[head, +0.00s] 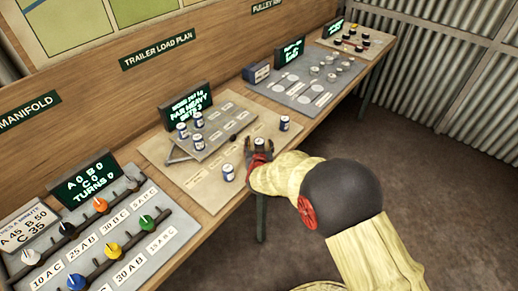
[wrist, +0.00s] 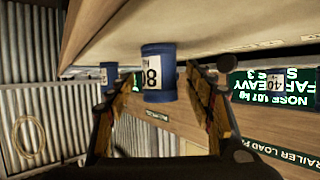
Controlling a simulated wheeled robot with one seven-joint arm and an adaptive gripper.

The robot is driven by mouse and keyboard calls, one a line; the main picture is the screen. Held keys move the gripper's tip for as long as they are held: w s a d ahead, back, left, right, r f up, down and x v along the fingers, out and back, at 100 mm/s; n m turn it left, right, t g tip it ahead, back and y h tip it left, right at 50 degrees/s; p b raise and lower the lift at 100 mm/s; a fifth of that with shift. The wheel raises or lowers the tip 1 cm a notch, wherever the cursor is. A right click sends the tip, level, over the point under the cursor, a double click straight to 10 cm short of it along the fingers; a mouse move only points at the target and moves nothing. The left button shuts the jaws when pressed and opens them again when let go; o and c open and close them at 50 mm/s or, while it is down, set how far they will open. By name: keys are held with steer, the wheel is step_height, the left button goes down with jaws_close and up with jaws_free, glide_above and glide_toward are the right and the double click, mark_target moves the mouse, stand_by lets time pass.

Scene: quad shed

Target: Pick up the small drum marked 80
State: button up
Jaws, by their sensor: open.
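The small drum marked 80 (wrist: 158,75) is blue with a white label. In the wrist view, which is upside down, it stands between the two fingers of my gripper (wrist: 164,82). The gripper is open, with a finger on each side of the drum; I cannot tell whether either touches it. In the head view my gripper (head: 258,150) is at the front part of the trailer load board, and the drum (head: 260,143) shows only partly between the fingers.
Other drums stand on the board, one to the right (head: 284,124) and one to the left (head: 228,172). Several more stand on the raised grey plate (head: 212,133), with a green-lit display (head: 187,104) behind. A manifold panel with coloured knobs (head: 90,240) is at left.

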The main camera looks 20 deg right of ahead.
steer(key=c, duration=0.3)
steer(key=c, duration=1)
